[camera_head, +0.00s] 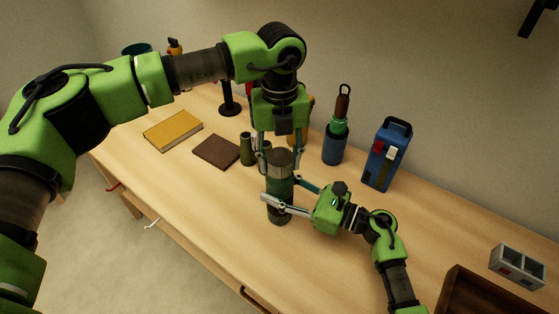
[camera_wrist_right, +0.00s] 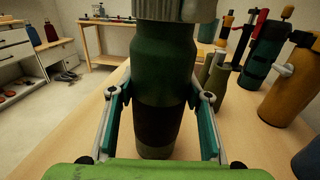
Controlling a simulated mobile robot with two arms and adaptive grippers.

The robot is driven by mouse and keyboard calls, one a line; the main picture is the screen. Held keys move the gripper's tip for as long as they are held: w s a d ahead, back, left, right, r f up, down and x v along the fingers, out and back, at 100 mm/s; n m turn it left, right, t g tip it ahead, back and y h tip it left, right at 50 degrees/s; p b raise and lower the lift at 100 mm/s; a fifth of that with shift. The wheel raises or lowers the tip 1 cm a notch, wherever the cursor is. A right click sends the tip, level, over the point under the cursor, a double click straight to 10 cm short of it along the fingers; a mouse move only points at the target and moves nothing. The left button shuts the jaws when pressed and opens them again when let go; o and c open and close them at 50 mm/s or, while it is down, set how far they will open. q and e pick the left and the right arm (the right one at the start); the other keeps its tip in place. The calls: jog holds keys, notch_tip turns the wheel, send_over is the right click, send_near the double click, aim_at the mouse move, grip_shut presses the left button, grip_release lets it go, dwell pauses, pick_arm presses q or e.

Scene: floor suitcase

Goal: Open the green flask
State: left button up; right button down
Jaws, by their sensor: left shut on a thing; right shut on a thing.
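The green flask (camera_head: 279,208) stands upright on the wooden table in the head view. In the right wrist view the green flask (camera_wrist_right: 165,70) fills the middle, with a dark band around its lower body. My left gripper (camera_head: 279,152) comes from above and is shut on the grey lid (camera_head: 279,163) at the flask's top. My right gripper (camera_head: 281,193) comes from the right and is shut on the flask's body. In the wrist view my right gripper's fingers (camera_wrist_right: 163,105) lie on both sides of the body. The lid's lower edge shows at the top there.
A yellow book (camera_head: 173,130) and a brown book (camera_head: 217,151) lie left on the table (camera_head: 330,240). A small olive bottle (camera_head: 246,149), a blue holder (camera_head: 335,147) and a blue case (camera_head: 386,155) stand behind. A grey tray (camera_head: 517,265) and brown box (camera_head: 480,295) are at right.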

aim_at(280, 157)
pick_arm(q)
jog(key=shift+r, duration=0.55)
jog(key=shift+r, duration=2)
pick_arm(e)
jog(key=c, duration=1)
grip_release()
